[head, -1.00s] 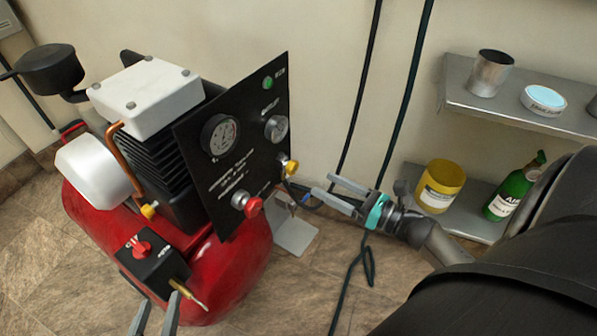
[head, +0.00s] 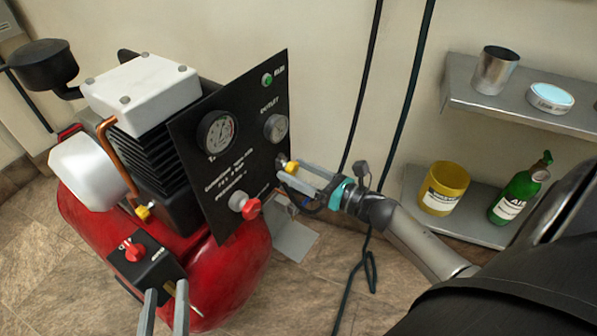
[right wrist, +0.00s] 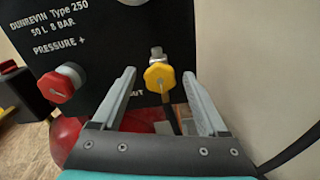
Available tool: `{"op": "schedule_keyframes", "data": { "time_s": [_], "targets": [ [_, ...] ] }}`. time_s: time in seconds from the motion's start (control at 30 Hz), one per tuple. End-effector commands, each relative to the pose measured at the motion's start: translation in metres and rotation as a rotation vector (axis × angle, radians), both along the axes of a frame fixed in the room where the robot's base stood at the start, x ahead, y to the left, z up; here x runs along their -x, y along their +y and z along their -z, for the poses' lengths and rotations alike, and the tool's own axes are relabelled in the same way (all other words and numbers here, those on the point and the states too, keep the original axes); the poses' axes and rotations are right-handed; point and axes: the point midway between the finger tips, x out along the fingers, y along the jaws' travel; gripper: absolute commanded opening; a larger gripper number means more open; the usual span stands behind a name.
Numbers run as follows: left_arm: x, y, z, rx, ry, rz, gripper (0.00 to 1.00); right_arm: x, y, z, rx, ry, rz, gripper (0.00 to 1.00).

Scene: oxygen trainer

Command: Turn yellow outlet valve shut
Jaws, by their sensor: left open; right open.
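The yellow outlet valve (head: 291,167) sticks out from the lower right of the compressor's black panel (head: 223,178). In the right wrist view the yellow knob (right wrist: 159,77) sits between and just beyond the fingertips, with a metal fitting above it. My right gripper (head: 290,175) is open, with its fingers on either side of the knob's line; contact cannot be made out. It also shows in the right wrist view (right wrist: 158,76). My left gripper (head: 166,291) is open at the bottom of the head view, in front of the red tank and away from the valve.
A red knob (head: 251,207) sits on the panel left of the yellow valve. A black box with a red switch (head: 133,250) is near my left gripper. Dark hoses (head: 361,90) hang along the wall. Shelves at right hold a steel cup (head: 495,70), a yellow tub (head: 442,188) and a green bottle (head: 518,187).

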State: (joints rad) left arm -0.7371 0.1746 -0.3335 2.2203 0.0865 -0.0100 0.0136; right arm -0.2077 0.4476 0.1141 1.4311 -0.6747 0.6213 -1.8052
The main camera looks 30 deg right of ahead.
Motion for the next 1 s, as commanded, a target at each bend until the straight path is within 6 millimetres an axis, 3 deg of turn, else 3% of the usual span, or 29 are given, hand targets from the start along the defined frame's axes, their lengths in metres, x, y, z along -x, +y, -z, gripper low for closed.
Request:
{"op": "schedule_keyframes", "data": {
  "time_s": [0.17,0.83,1.0],
  "targets": [
    [0.0002,-0.0001,0.0002,0.000,0.001,0.000,0.50,0.0000,0.0000,-0.0001,0.000,0.000,0.000,0.76],
    [0.0002,-0.0003,0.0000,0.000,0.001,0.000,0.50,0.0003,0.0000,0.0000,0.000,0.000,-0.001,0.01],
    [0.0002,-0.0002,0.0000,-0.001,0.002,0.000,0.50,0.0004,0.0001,0.0000,-0.001,0.000,-0.001,0.00]
  ]
}}
